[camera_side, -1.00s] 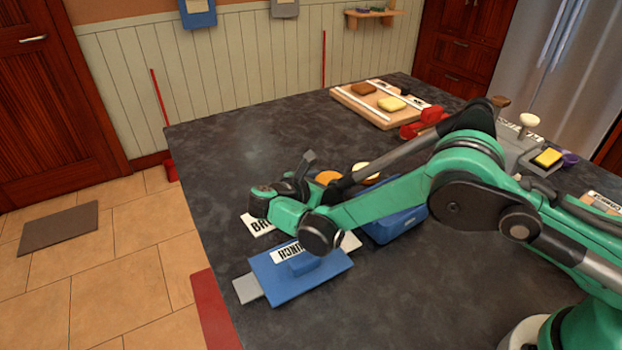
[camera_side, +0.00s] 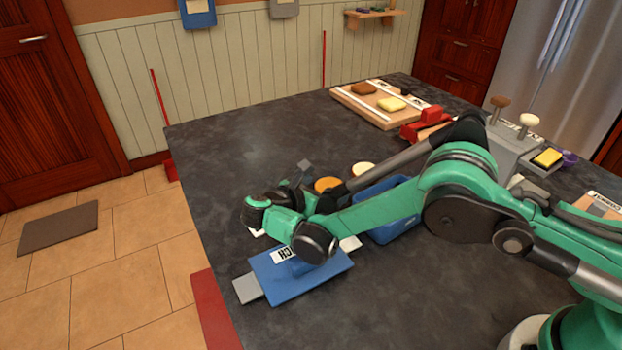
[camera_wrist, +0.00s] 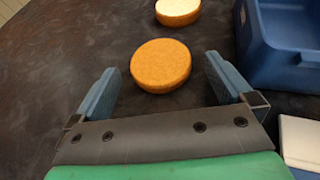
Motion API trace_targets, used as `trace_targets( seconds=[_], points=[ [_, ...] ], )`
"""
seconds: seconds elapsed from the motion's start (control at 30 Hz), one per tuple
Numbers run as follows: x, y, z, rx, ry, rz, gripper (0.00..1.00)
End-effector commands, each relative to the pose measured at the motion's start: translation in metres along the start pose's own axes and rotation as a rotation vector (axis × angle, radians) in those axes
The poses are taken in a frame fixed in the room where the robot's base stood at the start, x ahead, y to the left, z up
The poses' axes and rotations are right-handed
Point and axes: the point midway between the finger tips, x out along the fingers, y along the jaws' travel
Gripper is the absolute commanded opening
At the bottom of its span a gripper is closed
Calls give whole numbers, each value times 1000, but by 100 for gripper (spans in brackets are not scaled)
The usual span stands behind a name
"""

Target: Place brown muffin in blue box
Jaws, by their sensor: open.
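The brown muffin, a flat round orange-brown disc, lies on the dark counter in the wrist view (camera_wrist: 160,58) and also shows in the side view (camera_side: 327,184). My gripper (camera_wrist: 161,76) is open, low over the counter. In the wrist view its two blue-grey fingers stand left and right of the muffin's near part, with a gap on each side; most of the muffin is beyond the tips. The open blue box (camera_wrist: 292,58) stands to the right of the muffin; in the side view (camera_side: 398,228) my arm partly hides it. The box's inside is mostly hidden.
A paler-topped round muffin (camera_wrist: 178,10) lies beyond the brown one. A blue lid-like piece (camera_side: 310,284) with a label lies near the counter's front left edge. A wooden board (camera_side: 378,112) with two square pieces is at the back. The counter's left back area is clear.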

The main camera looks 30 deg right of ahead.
Motion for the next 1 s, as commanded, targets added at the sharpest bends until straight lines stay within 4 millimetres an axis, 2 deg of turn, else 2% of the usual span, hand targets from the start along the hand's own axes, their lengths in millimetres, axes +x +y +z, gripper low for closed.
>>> trace_targets(
  seconds=[0.2,0.33,0.47,0.57,0.67,0.8,1.0],
  points=[
    [-33,0,0,-2,0,3,100],
    [-41,1,7,23,20,3,100],
    [-37,2,33,132,108,5,100],
    [-31,-3,62,279,219,2,100],
    [-27,-15,88,453,341,-16,100],
    [-24,-42,119,714,509,-63,100],
    [-28,-93,143,1121,736,-179,100]
  ],
)
